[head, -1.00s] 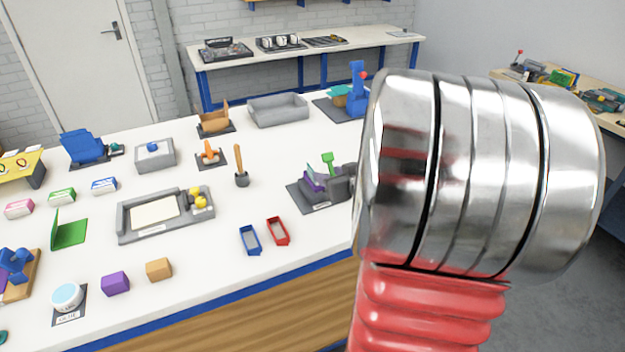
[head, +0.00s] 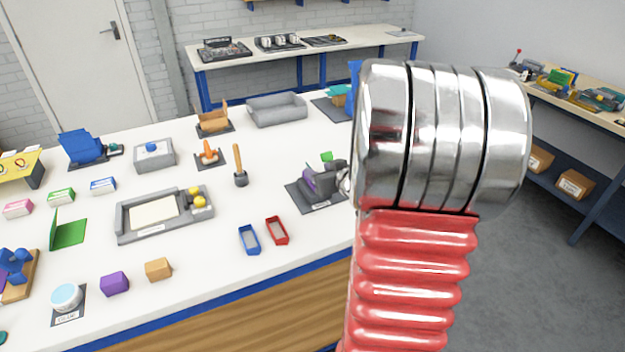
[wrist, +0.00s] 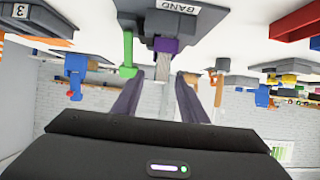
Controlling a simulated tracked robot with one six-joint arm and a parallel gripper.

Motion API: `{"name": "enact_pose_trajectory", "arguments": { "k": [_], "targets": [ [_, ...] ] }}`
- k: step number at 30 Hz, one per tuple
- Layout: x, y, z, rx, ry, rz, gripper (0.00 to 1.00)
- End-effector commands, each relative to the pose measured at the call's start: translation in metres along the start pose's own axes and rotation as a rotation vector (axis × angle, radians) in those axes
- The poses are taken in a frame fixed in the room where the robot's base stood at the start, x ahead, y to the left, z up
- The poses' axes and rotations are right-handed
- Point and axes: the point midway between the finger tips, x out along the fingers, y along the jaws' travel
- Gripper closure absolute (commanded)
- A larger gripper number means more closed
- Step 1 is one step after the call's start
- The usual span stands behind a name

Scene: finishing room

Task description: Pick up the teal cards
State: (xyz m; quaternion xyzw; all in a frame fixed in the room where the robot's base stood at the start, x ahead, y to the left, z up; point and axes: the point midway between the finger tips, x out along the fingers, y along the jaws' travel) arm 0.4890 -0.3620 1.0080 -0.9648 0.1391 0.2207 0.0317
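No item is clearly readable as teal cards. A flat teal piece (head: 338,89) lies on a brown holder at the back right of the white table, partly behind my arm; I cannot tell whether it is cards. My gripper (wrist: 160,84) is open in the wrist view, with a dark finger on each side and nothing visibly held. In the head view this grey station (head: 316,204) stands close beside my arm.
A blue upright device (head: 354,75) is partly hidden by my arm. A blue tray (head: 250,240) and a red tray (head: 277,231) lie near the front edge. A grey bin (head: 277,112) and an orange cone (head: 208,154) stand farther back. White table shows between them.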

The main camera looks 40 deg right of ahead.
Motion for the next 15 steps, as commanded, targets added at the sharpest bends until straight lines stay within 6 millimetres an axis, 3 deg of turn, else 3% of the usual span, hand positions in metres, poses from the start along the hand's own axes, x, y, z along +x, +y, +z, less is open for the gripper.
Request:
{"name": "enact_pose_trajectory", "arguments": {
  "k": [9,15],
  "targets": [
    [0.035,-0.002,0.0,0.0,-0.001,-0.001,0.61],
    [0.046,-0.002,-0.001,0.0,0.0,-0.001,0.61]
  ]
}}
